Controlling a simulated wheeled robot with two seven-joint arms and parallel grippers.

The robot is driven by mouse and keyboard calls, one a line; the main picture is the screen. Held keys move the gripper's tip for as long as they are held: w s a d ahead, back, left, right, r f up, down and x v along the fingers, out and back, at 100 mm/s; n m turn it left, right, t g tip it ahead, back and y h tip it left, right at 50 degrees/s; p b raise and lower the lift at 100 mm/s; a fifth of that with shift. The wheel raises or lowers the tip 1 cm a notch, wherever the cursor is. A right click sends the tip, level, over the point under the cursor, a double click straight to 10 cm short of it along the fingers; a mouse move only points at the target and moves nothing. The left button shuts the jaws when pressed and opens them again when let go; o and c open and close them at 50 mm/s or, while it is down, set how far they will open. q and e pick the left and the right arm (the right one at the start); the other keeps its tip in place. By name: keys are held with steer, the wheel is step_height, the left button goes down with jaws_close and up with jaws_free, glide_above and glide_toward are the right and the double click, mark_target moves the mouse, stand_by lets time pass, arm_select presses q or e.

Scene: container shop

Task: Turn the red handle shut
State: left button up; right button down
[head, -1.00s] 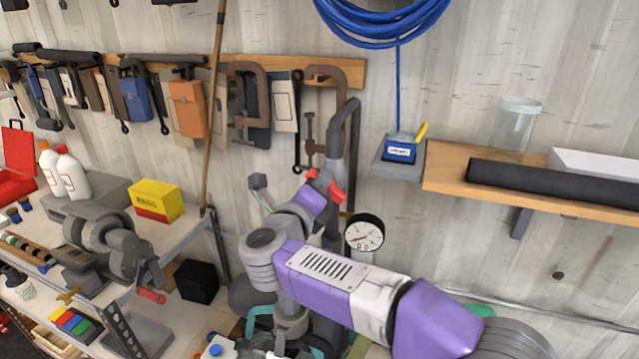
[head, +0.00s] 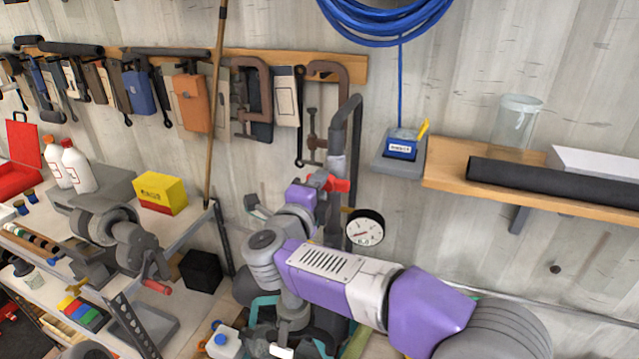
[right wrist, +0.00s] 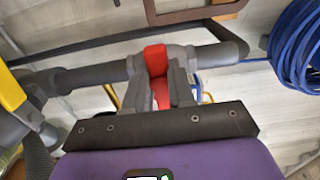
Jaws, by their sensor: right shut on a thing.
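The red handle (head: 337,184) sits on a grey vertical pipe (head: 345,140) in front of the wall. In the right wrist view the red handle (right wrist: 156,62) stands between the two grey fingers of my right gripper (right wrist: 160,88), which is shut on it. In the head view my right gripper (head: 318,182) is at the handle, and my purple and white arm comes in from the lower right. The fingers are partly hidden there by the wrist. My left gripper is not in view.
A pressure gauge (head: 364,228) is just right of the pipe. A wooden shelf (head: 450,165) with a dark roll and a clear jar is to the right. A workbench with a grinder (head: 105,235) and a yellow box (head: 160,193) is at the left. Clamps hang behind.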

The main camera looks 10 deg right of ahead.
steer(key=shift+a+f, duration=0.1)
stand_by(0.3)
steer(key=c, duration=1)
jaws_free()
steer(key=shift+o, duration=0.2)
steer(key=b+v, duration=0.2)
steer(key=v, duration=0.5)
steer(key=shift+s+a, duration=0.2)
steer(key=shift+s, duration=0.1)
